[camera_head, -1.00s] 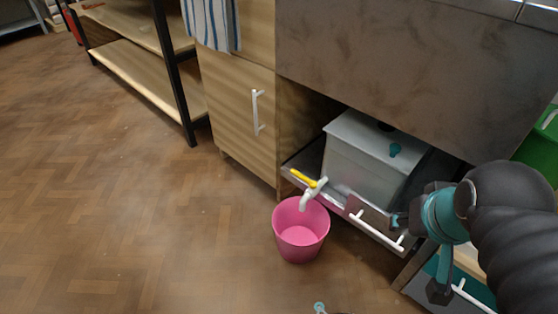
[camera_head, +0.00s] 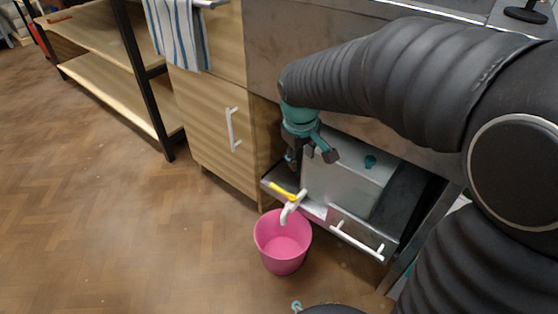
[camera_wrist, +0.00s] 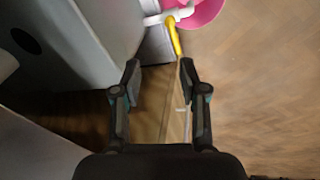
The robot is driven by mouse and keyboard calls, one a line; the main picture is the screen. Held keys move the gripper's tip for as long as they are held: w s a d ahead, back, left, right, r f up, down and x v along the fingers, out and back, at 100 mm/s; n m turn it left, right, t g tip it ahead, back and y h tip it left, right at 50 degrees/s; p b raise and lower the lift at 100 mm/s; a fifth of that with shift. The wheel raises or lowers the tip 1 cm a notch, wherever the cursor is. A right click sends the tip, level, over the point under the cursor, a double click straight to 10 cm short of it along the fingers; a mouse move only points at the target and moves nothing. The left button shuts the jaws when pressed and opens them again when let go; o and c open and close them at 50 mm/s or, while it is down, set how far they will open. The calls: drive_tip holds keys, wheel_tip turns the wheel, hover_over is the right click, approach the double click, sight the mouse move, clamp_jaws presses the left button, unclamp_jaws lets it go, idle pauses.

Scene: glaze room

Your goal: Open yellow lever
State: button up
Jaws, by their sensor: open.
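The yellow lever (camera_head: 282,191) sits on top of a white tap (camera_head: 291,208) at the front of a grey tank (camera_head: 345,178). The tank rests in a pulled-out metal drawer (camera_head: 358,237) under the counter. My gripper (camera_head: 311,160) is open and empty, above and behind the lever in the head view, near the tank's left side. In the wrist view the lever (camera_wrist: 174,36) lies beyond the open fingers (camera_wrist: 160,75), near the top of the picture. No finger touches it.
A pink bucket (camera_head: 283,243) stands on the floor beneath the tap. A wooden cabinet (camera_head: 212,120) with a white handle stands left of the drawer. A striped towel (camera_head: 178,32) hangs above it. The floor at left is clear.

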sight(279, 189)
drive_tip(key=w+a+f+n+g, duration=0.1)
drive_tip(key=w+a+f+n, duration=0.2)
drive_tip(key=w+a+f, duration=0.3)
drive_tip(key=shift+h, duration=0.3)
drive_tip(key=f, duration=0.4)
drive_tip(key=w+f+b, duration=0.1)
drive_tip(key=f, duration=0.9)
drive_tip(key=shift+w+d+f+b, duration=0.15)
drive_tip(key=shift+w+d+b, duration=0.1)
drive_tip(key=shift+d+b, duration=0.1)
clamp_jaws()
